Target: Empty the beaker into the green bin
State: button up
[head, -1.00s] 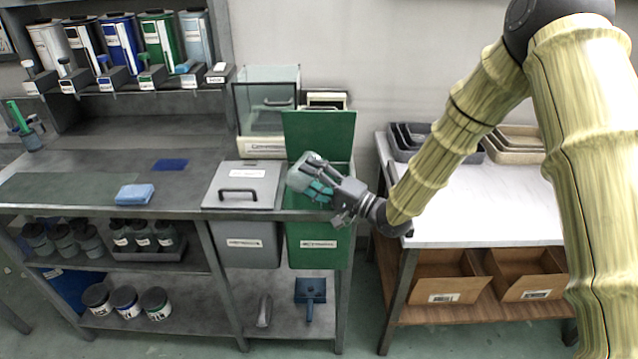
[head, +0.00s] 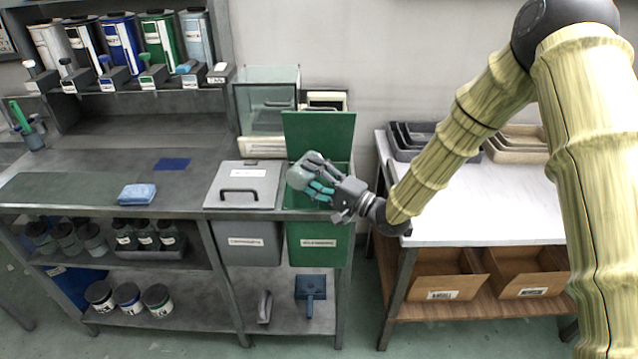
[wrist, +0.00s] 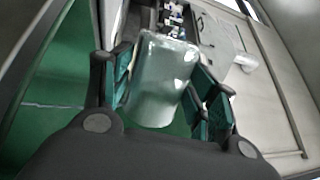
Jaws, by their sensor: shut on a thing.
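The beaker (head: 302,174) is a grey-green translucent vessel, tilted over the open green bin (head: 318,243). My gripper (head: 318,188) is shut on the beaker above the bin's opening. In the wrist view the beaker (wrist: 160,78) sits between the teal finger pads, with the green of the bin (wrist: 60,70) to its left and below. The green bin's lid (head: 320,135) stands raised at the back. I cannot tell whether anything is left inside the beaker.
A grey bin with a closed, handled lid (head: 243,185) stands directly left of the green bin. A glass-walled balance (head: 267,105) is behind it. A white-topped table (head: 480,205) with stacked trays is at the right. A blue sponge (head: 137,193) lies on the bench.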

jog(key=shift+w+d+f+m+p, duration=0.1)
jog(key=shift+w+m+p, duration=0.05)
jog(key=shift+m+p, duration=0.3)
